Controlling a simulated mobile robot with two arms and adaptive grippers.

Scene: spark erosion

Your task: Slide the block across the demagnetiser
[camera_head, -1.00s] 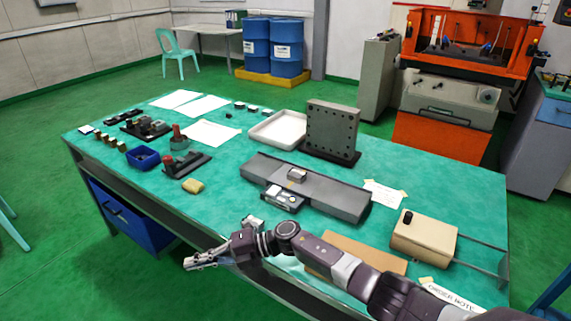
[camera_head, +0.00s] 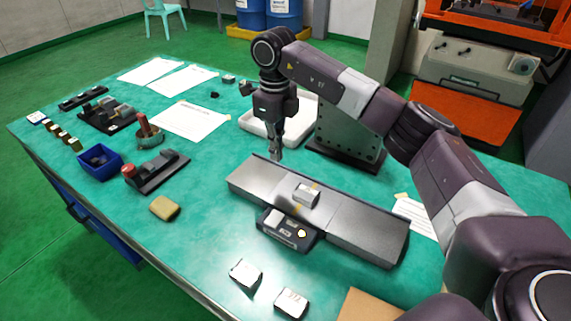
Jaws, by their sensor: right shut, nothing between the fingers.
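The demagnetiser is a long, low grey plate (camera_head: 367,228) lying across the green table, with a small control box (camera_head: 288,230) at its front side. A small metal block (camera_head: 306,195) sits on the plate near its middle, by a yellow mark. My right gripper (camera_head: 276,155) points down just behind the plate's far edge, to the left of the block and apart from it. Its fingers are shut and empty. My left gripper is not in view.
Two small metal blocks (camera_head: 245,273) (camera_head: 291,302) lie at the table's front. A white tray (camera_head: 258,126) and an upright dark plate (camera_head: 345,138) stand behind the demagnetiser. A yellow-brown sponge-like piece (camera_head: 164,208) and a blue bin (camera_head: 99,160) lie left.

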